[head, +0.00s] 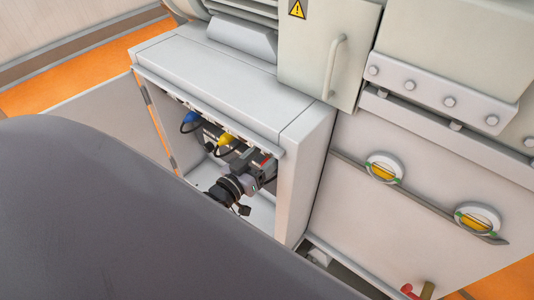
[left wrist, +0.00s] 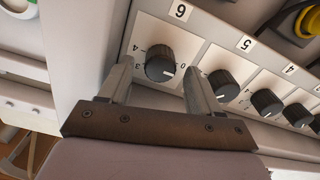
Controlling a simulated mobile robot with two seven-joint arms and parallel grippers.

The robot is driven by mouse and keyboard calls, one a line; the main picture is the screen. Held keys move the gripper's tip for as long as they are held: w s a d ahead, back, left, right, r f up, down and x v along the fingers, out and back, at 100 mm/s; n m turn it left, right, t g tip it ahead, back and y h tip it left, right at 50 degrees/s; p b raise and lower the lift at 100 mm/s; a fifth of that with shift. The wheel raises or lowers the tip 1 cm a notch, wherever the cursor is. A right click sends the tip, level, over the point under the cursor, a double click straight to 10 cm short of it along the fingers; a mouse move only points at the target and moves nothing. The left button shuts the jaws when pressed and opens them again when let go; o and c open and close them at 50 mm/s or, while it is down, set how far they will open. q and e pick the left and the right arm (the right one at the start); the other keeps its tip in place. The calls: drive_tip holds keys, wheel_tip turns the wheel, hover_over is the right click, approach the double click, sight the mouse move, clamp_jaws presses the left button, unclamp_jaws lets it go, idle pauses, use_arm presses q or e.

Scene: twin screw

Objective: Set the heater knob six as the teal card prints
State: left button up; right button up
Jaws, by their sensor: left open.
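The left wrist view shows heater knob six (left wrist: 160,67), a black ribbed knob under a plate marked 6 (left wrist: 180,12). Its white pointer mark faces the lower right of the picture. Printed digits around it include a 4 and a 3 on its left and a 0 on its right. My left gripper (left wrist: 160,72) is open, with one finger on each side of this knob; I cannot tell whether they touch it. In the head view my left arm reaches into the open cabinet (head: 230,90), and its fingertips and the knobs are hidden. The teal card is not seen.
A neighbouring knob marked 5 (left wrist: 223,86) sits close to the right finger, with more knobs in a row beyond. A yellow connector (head: 226,139) and a blue connector (head: 190,117) hang in the cabinet.

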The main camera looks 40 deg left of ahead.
use_arm(q)
drive_tip(key=shift+w, duration=0.8)
drive_tip(key=c, duration=1)
drive_tip(key=shift+c, duration=0.2)
